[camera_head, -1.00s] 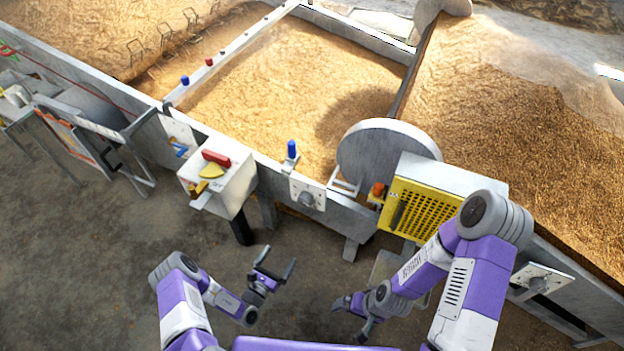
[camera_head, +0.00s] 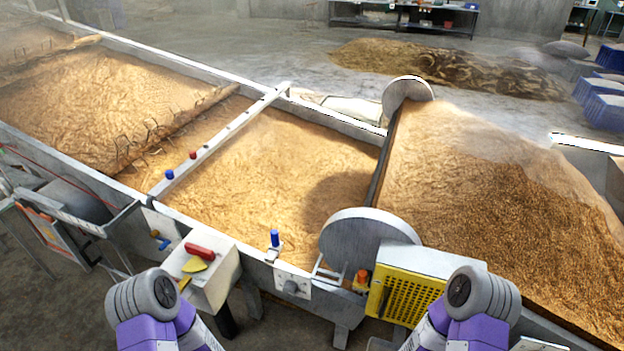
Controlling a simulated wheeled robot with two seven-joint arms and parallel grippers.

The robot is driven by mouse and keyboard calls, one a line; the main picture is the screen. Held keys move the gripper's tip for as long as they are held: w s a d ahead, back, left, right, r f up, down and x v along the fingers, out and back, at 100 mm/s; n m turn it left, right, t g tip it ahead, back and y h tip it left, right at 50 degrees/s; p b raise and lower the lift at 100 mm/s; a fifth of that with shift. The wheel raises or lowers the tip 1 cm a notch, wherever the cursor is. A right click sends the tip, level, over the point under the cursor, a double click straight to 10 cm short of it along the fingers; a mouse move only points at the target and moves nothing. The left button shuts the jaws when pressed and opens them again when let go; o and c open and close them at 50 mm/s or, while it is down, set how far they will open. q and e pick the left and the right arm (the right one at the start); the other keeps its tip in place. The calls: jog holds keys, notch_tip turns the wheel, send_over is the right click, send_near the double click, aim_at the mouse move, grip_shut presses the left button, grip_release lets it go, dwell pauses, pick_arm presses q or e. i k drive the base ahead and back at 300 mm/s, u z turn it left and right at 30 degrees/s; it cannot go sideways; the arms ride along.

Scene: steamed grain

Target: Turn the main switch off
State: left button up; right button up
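A pale grey box (camera_head: 213,285) stands in front of the trough on the left of centre. On its top are a red handle (camera_head: 200,250) and a yellow piece (camera_head: 194,265); I cannot tell for sure that this is the main switch. An orange-red knob (camera_head: 361,277) sits beside the yellow perforated panel (camera_head: 408,299). Neither gripper shows. Only upper parts of my two arms are at the bottom edge, the left one just below the pale box and the right one in front of the yellow panel.
A long metal trough wall (camera_head: 264,270) runs across in front of the grain (camera_head: 265,165). A blue knob (camera_head: 275,239) and a round grey disc (camera_head: 366,232) stand along it. Floor (camera_head: 35,250) shows at the left. Shelves (camera_head: 405,16) and blue bins (camera_head: 600,100) are far back.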

aim_at(196, 264)
jog(key=z, duration=0.3)
jog(key=k, duration=0.4)
jog(key=z, duration=0.5)
jog(key=i, duration=0.4)
jog(key=u, duration=1.3)
jog(key=i, duration=0.95)
jog(key=u, duration=1.05)
